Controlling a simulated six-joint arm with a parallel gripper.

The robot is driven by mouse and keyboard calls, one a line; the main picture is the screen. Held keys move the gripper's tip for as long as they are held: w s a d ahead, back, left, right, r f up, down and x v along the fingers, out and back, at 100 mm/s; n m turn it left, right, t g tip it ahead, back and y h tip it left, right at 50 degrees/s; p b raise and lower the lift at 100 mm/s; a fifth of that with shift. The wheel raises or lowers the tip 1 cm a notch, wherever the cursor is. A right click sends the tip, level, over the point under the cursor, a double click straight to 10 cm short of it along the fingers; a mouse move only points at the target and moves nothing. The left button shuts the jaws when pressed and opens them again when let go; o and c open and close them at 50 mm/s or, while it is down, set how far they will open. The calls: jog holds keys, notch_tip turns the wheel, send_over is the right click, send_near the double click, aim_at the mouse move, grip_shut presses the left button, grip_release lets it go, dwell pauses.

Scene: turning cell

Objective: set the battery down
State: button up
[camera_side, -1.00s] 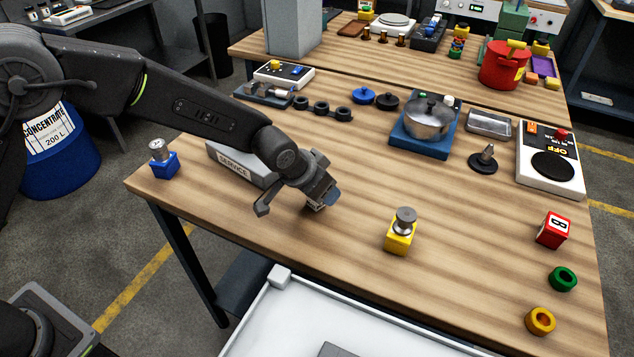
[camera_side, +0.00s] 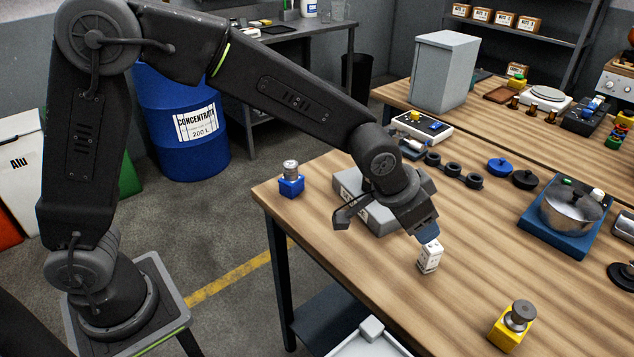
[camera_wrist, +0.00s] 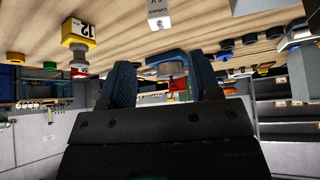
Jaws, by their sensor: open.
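The battery, a small white block (camera_side: 430,257) with dark print, stands upright on the wooden table in the side view. My gripper (camera_side: 428,236) is just above it, pointing down at a slant. The battery (camera_wrist: 160,14) also shows at the top of the wrist view, beyond the fingertips and apart from them. In that view the two dark blue fingers of my gripper (camera_wrist: 164,75) are spread, with nothing held between them. In the side view the fingers are partly hidden by the gripper body.
A grey service box (camera_side: 378,215) lies close behind my gripper. A blue block with a metal knob (camera_side: 290,184) stands at the table's left corner, and a yellow one (camera_side: 512,330) at the front. A pot on a blue base (camera_side: 570,210) is to the right. Bare wood surrounds the battery.

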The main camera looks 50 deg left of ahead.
jog(key=s+a+r+n+y, duration=0.1)
jog(key=s+a+r+n, duration=0.1)
jog(key=s+a+r, duration=0.45)
jog(key=s+a+r+n+y, duration=0.1)
jog(key=s+a+r, duration=0.3)
jog(key=s+a, duration=0.55)
jog(key=s+a+f+n, duration=0.1)
jog(key=s+a, duration=0.3)
jog(key=s, duration=0.4)
jog(key=shift+f+n+g, duration=0.25)
jog(key=shift+n+g, duration=0.05)
